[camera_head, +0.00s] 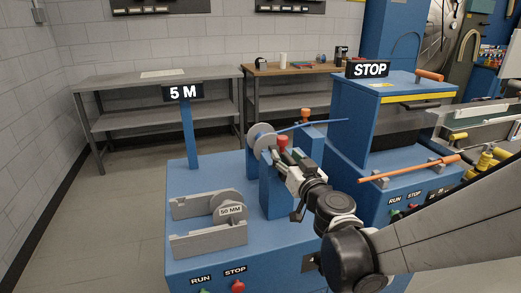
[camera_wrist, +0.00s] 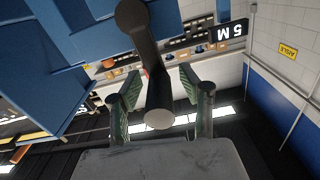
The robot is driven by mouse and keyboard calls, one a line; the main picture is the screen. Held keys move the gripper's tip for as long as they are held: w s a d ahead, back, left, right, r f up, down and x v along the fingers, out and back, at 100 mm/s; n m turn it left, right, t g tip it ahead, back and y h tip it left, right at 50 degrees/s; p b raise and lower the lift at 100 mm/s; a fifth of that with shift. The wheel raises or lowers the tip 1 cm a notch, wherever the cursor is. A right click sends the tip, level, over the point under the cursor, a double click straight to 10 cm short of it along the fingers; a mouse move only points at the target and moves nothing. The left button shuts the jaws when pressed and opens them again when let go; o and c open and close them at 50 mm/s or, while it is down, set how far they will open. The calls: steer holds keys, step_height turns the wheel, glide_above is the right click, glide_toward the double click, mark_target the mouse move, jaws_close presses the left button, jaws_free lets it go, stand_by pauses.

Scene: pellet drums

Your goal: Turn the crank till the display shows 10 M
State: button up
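The display (camera_head: 183,93) on a blue post reads "5 M"; it also shows sideways in the wrist view (camera_wrist: 230,32). A grey disc (camera_head: 261,138) stands upright on the blue machine, just beyond my gripper. My gripper (camera_head: 280,160) is at the disc's near side, close to a red knob (camera_head: 283,142). In the wrist view, a dark crank arm with a handle (camera_wrist: 158,85) reaches between my fingers (camera_wrist: 160,92). A gap shows on each side of the handle, so my gripper is open around it. The crank is mostly hidden behind my gripper in the head view.
A grey "50 MM" part (camera_head: 230,211) sits in brackets at the machine's front. RUN and STOP buttons (camera_head: 237,286) are on its front face.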

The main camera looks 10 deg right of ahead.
jaws_close()
